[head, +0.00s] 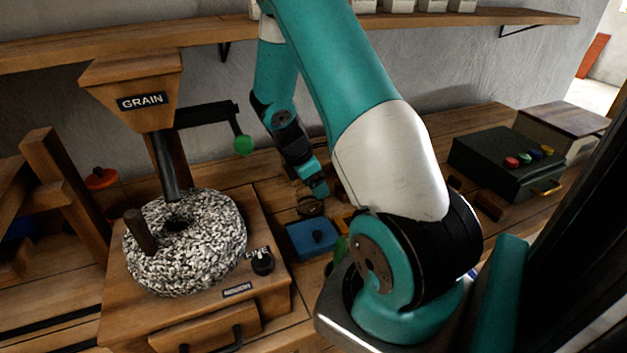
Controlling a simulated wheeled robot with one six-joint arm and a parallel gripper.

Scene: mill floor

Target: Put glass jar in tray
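I cannot make out a glass jar in the head view; my arm covers much of the middle of the bench. I cannot pick out a tray for certain either. My gripper (318,190) is at the end of the teal arm, pointing down over the bench behind a blue square thing with a dark knob (308,242). A small dark round object (311,207) lies just below the gripper. The fingers are small and dark here, so I cannot tell whether they are open or hold anything.
A grain mill with a wooden hopper (135,85) and speckled millstone (190,262) stands left. A dark green box with coloured buttons (500,170) stands right. A green ball on a lever (243,145) is near my arm. A shelf (110,35) runs above.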

